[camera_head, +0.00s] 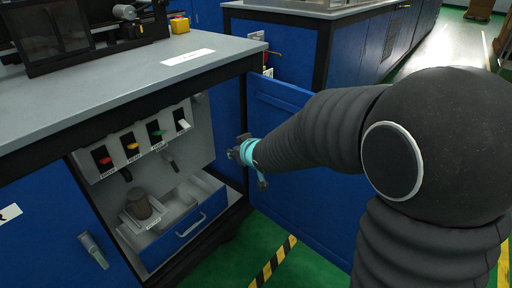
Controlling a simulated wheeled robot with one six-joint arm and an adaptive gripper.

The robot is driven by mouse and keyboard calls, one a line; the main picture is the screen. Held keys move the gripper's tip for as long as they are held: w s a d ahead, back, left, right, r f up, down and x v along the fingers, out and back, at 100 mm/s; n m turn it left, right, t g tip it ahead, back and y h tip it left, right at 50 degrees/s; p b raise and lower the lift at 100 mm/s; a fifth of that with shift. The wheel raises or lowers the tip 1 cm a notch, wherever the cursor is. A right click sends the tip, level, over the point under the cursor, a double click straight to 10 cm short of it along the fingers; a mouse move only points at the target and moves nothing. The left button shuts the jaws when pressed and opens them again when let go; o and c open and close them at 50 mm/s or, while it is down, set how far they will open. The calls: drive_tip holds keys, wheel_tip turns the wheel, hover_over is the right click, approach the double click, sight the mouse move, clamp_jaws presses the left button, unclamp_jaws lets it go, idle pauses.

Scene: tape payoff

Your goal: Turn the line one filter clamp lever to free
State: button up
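Inside the open blue cabinet is a pale panel (195,152) with a row of coloured switches: red (104,160), yellow (131,146), green (157,134) and white (183,124). Two dark levers hang below the switches, one at the left (126,174) and one to the right (170,162). The labels are too small to read, so I cannot tell which is the line one filter clamp lever. My gripper (236,153), with a teal band behind it, is in front of the cabinet's right side, right of both levers and apparently apart from them. Its fingers are small and unclear.
A brown-grey cylinder (140,204) stands on a pale holder at the cabinet's lower left, beside a blue-fronted drawer (190,226). The open blue door (290,185) stands behind my arm. The grey worktop (120,85) overhangs the panel. Green floor with striped tape (274,262) lies below.

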drive_tip(key=s+d+r+m+h, duration=0.1)
drive_tip(key=s+d+r, duration=0.1)
drive_tip(key=d, duration=0.3)
drive_tip(key=shift+s+d+r+h, duration=0.15)
drive_tip(key=shift+s+r+h, duration=0.25)
